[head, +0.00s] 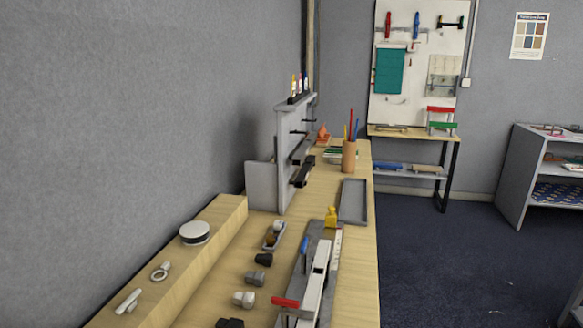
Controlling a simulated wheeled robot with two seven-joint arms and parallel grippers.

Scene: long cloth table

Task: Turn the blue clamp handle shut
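The blue clamp handle (304,249) stands roughly upright on the left side of a grey and white clamping fixture (319,272) near the table's right edge. A red clamp handle (285,302) lies about level at the near end of the fixture. A yellow handle (331,217) stands at its far end. The lower part of the blue clamp is small and partly hidden by the fixture. Neither of my grippers shows in the head view.
Several dark and light knobs (256,277) lie left of the fixture on the wooden table (353,268). A small tray (275,236) holds round parts. A grey tray (353,201), a pencil cup (349,155) and an upright grey rack (292,150) stand farther back. A raised wooden ledge (180,262) runs along the wall.

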